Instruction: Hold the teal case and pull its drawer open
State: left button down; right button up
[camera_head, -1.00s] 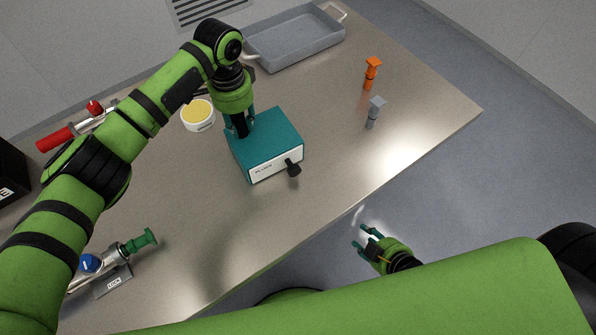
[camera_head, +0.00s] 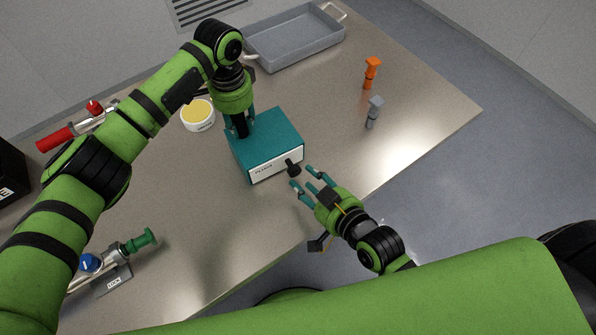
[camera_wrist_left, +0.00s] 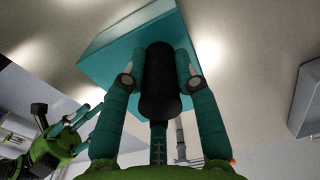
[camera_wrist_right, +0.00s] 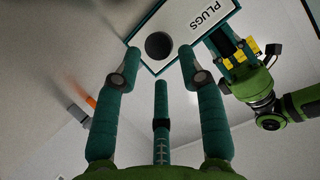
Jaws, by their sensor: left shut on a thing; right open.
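The teal case (camera_head: 268,138) sits on the table with its white drawer front, lettered PLUGS, facing the near side. A black knob (camera_head: 293,170) sticks out of the drawer front; the drawer looks closed. My left gripper (camera_head: 238,128) is shut on the black handle on top of the case; the handle (camera_wrist_left: 159,85) shows between the fingers in the left wrist view. My right gripper (camera_head: 305,178) is open, its fingertips just short of the knob. In the right wrist view the round knob end (camera_wrist_right: 159,46) lies between the spread fingertips, with no contact visible.
A grey tray (camera_head: 296,45) stands at the back. An orange plug (camera_head: 371,74) and a grey plug (camera_head: 374,112) stand to the right. A yellow-topped white tub (camera_head: 198,115) is left of the case. Pipe fittings with a green handle (camera_head: 140,241) lie at the near left.

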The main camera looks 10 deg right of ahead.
aim_at(296, 173)
pick_arm(q)
jog(key=shift+a, duration=0.1)
pick_arm(e)
jog(key=shift+x, duration=2.2)
grip_shut()
jog(key=s+d, duration=0.1)
jog(key=s, duration=0.2)
jog(key=s+d, duration=0.1)
jog(key=s, duration=0.2)
jog(key=s+d, duration=0.1)
jog(key=s, duration=0.2)
grip_release()
